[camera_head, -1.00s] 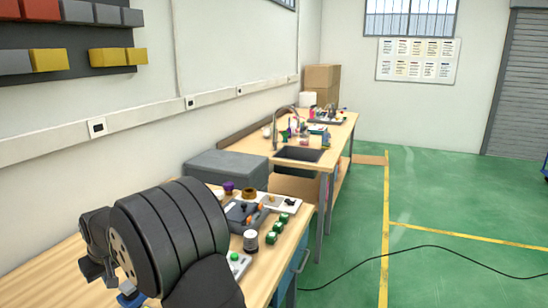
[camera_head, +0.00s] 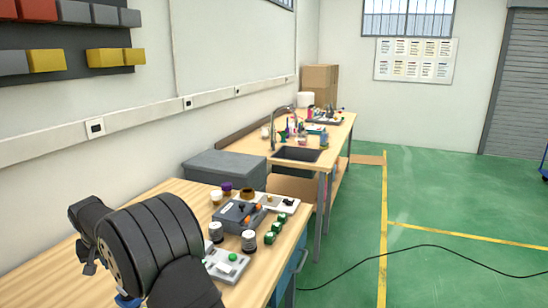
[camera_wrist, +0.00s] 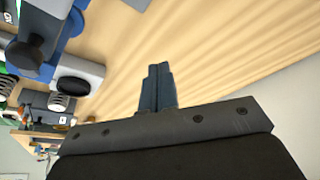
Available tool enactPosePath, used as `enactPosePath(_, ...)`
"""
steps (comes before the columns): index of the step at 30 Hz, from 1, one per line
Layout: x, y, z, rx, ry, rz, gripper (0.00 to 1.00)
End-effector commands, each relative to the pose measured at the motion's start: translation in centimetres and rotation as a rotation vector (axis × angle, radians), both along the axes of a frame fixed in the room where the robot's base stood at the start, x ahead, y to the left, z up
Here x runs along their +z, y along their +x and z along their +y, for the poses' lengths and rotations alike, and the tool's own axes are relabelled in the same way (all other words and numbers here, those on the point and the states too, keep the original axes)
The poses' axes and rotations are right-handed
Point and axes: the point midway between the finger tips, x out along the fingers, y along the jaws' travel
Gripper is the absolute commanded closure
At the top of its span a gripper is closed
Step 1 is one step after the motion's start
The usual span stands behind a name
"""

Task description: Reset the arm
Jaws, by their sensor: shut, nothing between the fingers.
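My gripper shows in the wrist view as two dark fingers (camera_wrist: 157,86) pressed together, with nothing between them. The wooden tabletop (camera_wrist: 230,60) fills much of that view behind the fingers. In the head view my arm is at the lower left, its thick black joint over the near end of the wooden table (camera_head: 50,262). The fingertips are hidden in the head view.
On the table right of my arm are a light panel with a green button (camera_head: 232,257), dark-white jars (camera_head: 249,240), several green-topped pieces (camera_head: 269,237) and a grey device (camera_head: 240,214). A grey box (camera_head: 225,169) stands behind. The table's left part is clear.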

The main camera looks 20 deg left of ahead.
Motion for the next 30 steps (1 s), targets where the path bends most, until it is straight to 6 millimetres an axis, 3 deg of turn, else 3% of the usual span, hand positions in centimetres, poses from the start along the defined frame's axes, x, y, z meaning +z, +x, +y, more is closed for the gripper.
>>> enactPosePath(5, -0.1, 1.8, 1.5, -0.117, 0.001, -0.002, 1.0)
enactPosePath(15, 0.5, 4.2, 4.0, -0.11, 0.0, 0.0, 1.0)
enactPosePath(21, 2.2, 3.7, 3.5, -0.109, 0.001, 0.001, 1.0)
enactPosePath(30, 2.5, 3.6, 3.4, -0.108, -0.001, 0.0, 1.0)
